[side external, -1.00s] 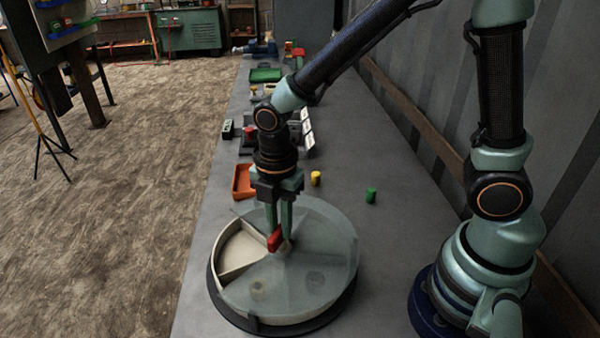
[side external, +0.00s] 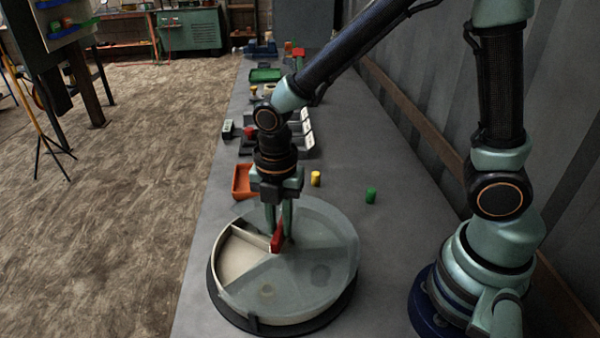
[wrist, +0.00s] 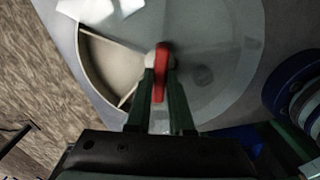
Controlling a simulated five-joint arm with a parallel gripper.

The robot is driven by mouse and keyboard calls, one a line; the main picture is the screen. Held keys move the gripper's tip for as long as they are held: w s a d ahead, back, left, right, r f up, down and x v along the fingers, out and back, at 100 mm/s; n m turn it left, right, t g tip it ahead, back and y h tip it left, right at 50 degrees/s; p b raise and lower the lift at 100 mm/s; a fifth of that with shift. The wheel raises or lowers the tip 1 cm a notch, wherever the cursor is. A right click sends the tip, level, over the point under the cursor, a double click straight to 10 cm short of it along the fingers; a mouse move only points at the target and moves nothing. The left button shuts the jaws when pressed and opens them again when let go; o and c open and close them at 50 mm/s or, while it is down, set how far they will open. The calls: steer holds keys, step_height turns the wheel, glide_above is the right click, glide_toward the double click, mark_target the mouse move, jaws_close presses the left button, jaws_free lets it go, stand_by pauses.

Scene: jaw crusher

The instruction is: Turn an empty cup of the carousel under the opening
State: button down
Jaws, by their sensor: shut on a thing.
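The carousel is a round drum with a cream wall and a grey translucent cover (side external: 325,235). Its opening (side external: 240,250) is a wedge on the left side; it also shows in the wrist view (wrist: 108,66). Through it I see a bare cream cup floor and a divider (side external: 250,236) crossing near the opening's back edge. A red handle (side external: 277,241) stands at the hub and also shows in the wrist view (wrist: 161,70). My gripper (side external: 279,232) points down and is shut on the red handle. Under the cover, two blurred round shapes (side external: 267,291) (side external: 320,274) show.
An orange tray (side external: 243,184) stands behind the carousel. A yellow cylinder (side external: 316,178) and a green cylinder (side external: 370,195) stand on the grey bench to the right. Further back are a green tray (side external: 266,75) and other small items. The bench right of the carousel is clear.

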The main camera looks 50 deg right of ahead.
steer(key=shift+r, duration=0.1)
steer(key=c, duration=0.8)
jaws_free()
step_height(320, 180, up, 12)
stand_by(0.3)
